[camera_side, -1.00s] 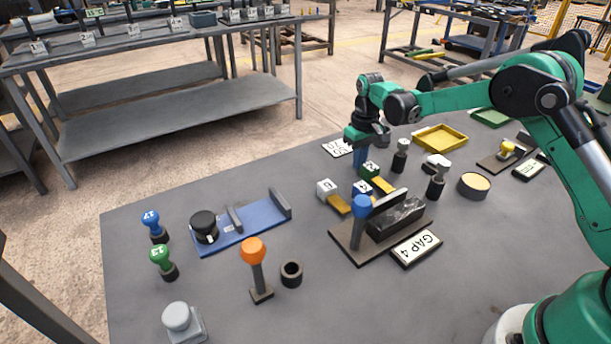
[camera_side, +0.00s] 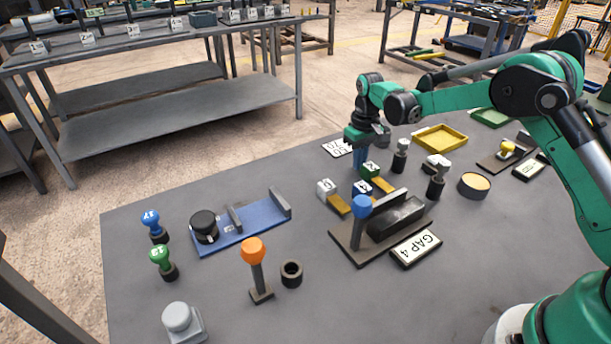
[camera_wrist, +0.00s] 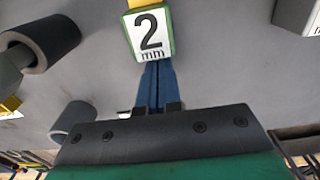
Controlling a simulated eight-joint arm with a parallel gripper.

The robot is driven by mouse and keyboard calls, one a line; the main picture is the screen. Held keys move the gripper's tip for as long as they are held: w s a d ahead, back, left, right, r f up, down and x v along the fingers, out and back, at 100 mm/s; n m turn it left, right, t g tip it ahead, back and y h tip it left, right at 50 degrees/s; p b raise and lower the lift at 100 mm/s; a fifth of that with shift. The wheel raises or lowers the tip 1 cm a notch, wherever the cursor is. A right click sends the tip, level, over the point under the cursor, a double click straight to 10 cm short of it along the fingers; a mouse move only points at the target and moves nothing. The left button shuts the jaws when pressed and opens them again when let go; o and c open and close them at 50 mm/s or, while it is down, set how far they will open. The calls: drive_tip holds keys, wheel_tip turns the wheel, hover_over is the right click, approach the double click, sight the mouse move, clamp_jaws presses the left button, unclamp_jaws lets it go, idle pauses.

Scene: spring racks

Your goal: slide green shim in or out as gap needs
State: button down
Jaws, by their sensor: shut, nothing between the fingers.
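The green shim is a green block with a white face marked 2 mm (camera_wrist: 149,33) and a yellow tab. In the side view the green block (camera_side: 370,169) lies behind the blue and white blocks. My gripper (camera_side: 360,165) points down just behind the green block. In the wrist view its blue fingers (camera_wrist: 157,68) are together and empty, tips at the labelled face's lower edge. I cannot tell if they touch it. The gap fixture (camera_side: 345,240) holds a dark block (camera_side: 397,217) and a blue-knobbed post (camera_side: 360,206). A GAP 4 sign (camera_side: 416,247) lies in front.
A white block (camera_side: 326,187) and a blue block (camera_side: 362,188), each with a yellow tab, lie close by. Grey-topped posts (camera_side: 437,180) stand to the right. A yellow tray (camera_side: 440,138) is behind them. A blue rack (camera_side: 240,228) lies left.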

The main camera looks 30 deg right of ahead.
sight(376, 170)
drive_tip(key=shift+s, duration=0.35)
idle(0.3)
drive_tip(key=shift+s, duration=2.1)
drive_tip(key=shift+r, duration=4)
drive_tip(key=shift+r, duration=0.1)
drive_tip(key=s+a+r+t, duration=0.2)
drive_tip(key=s+a+t, duration=0.1)
drive_tip(key=s, duration=0.3)
drive_tip(key=s+a+r+t, duration=0.3)
drive_tip(key=s+t, duration=0.1)
drive_tip(key=s, duration=0.3)
drive_tip(key=shift+s+a, duration=0.2)
drive_tip(key=shift+a, duration=0.05)
